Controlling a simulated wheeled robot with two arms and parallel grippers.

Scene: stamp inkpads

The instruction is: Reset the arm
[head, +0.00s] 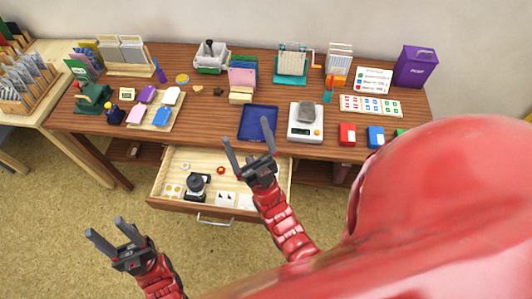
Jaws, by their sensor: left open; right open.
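My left gripper (105,229) is open and empty, over the floor at the lower left, in front of the desk and apart from everything. My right gripper (248,135) is open and empty. Its fingers show over the desk's front edge, just below the blue tray (246,134), and its arm crosses the right part of the open drawer (165,203). I cannot tell the gripper's height above the drawer. Inside the drawer are a black device (198,184), small round items and white cards with dark marks. My arm hides part of the drawer.
The wooden desk (75,122) holds a scale (293,124) with a grey block, coloured inkpads (347,134), a tray of coloured cards (173,125) and a purple post box (414,66). A side table (25,112) stands left. The floor at lower left is clear.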

